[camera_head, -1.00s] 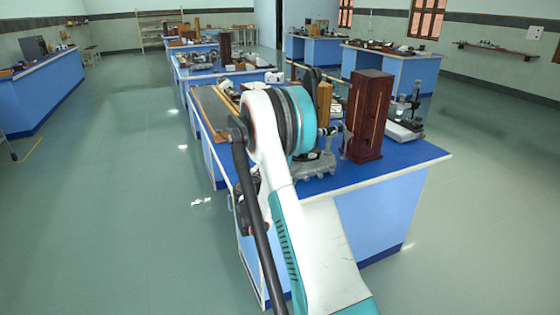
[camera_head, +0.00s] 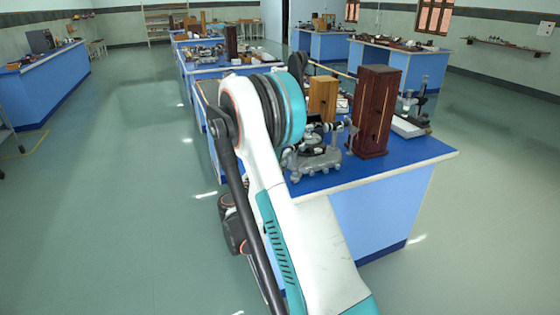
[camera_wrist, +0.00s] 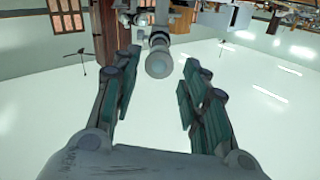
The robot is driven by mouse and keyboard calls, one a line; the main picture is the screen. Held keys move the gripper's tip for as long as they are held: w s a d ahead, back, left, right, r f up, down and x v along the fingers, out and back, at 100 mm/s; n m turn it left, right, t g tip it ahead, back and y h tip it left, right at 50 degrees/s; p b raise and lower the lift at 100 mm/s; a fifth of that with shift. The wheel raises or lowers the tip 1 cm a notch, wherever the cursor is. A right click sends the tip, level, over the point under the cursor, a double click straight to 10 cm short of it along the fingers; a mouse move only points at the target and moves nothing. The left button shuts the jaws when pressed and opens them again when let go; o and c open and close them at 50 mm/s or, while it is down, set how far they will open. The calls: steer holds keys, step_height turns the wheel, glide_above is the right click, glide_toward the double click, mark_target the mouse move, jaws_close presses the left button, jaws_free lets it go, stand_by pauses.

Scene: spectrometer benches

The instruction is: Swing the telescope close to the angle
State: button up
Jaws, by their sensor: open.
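The spectrometer (camera_head: 315,158), a grey metal instrument on a footed base, stands on the near blue bench. My arm partly covers its left side. In the wrist view the telescope (camera_wrist: 159,63) shows as a grey tube with its round end facing me. My gripper (camera_wrist: 160,72) is open, with one finger to each side of the telescope's end in the picture. The telescope's end lies beyond or near the fingertips, and I see no contact. In the head view my gripper is hidden or cannot be made out.
A tall dark wooden box (camera_head: 375,110) stands right of the spectrometer, with a lighter wooden block (camera_head: 322,98) behind it. A small instrument on a white base (camera_head: 410,122) is at the bench's right. Floor (camera_head: 120,220) left of the bench is clear.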

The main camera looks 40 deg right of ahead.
steer(key=shift+v, duration=1.15)
